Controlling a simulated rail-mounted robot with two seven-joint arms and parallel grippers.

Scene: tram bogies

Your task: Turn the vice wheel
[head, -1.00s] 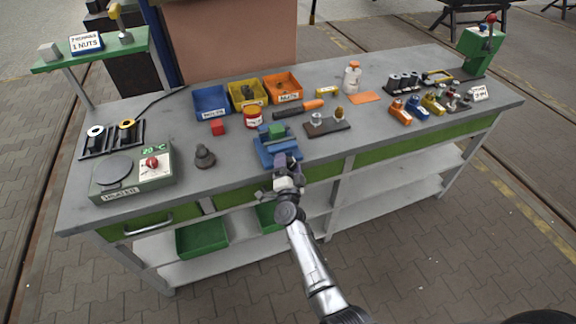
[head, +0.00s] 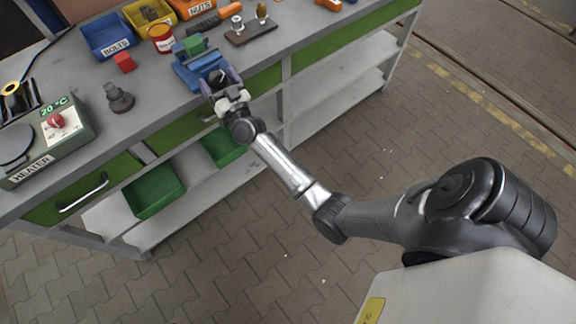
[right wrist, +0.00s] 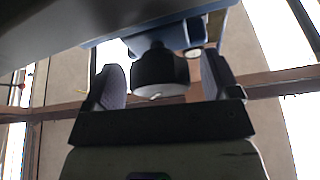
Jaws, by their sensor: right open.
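The blue vice (head: 196,68) stands at the front edge of the workbench, with a green block (head: 194,45) at its jaws. Its dark wheel (head: 217,77) faces the front of the bench. My right gripper (head: 221,84) is at the wheel, coming from the front. In the right wrist view the black round wheel hub (right wrist: 160,74) sits between the two open fingers of my right gripper (right wrist: 166,82), with a gap visible on each side. The blue vice body (right wrist: 165,30) shows behind it. My left gripper is not in view.
The heater (head: 45,142) and a dark knobbed part (head: 118,97) stand left of the vice. Green bins (head: 153,190) sit below the bench. The floor in front is clear.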

